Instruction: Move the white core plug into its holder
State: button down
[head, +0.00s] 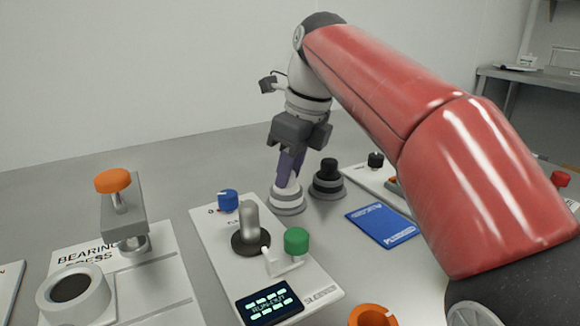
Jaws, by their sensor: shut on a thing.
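My gripper (289,178), with purple fingers, points down at the back middle of the table in the head view. It is shut on the top of the white core plug (285,196). The plug stands upright between the fingers, over a round grey and white base (287,208) that looks like its holder. The plug's lower end meets this base in the picture; I cannot tell whether it is fully seated. The fingers hide the plug's top.
A black plug (329,168) on a similar round base stands close to the right. In front are a panel with a blue knob (228,201), metal post (249,219) and green knob (296,240). A blue booklet (381,225) lies right; a bearing press (122,210) stands left.

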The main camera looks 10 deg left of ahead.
jog(key=c, duration=1.1)
grip_release()
jog(key=shift+o, duration=0.2)
jog(key=p+v, duration=0.3)
jog(key=v, duration=0.4)
jog(key=shift+r, duration=0.35)
jog(key=shift+d, duration=0.1)
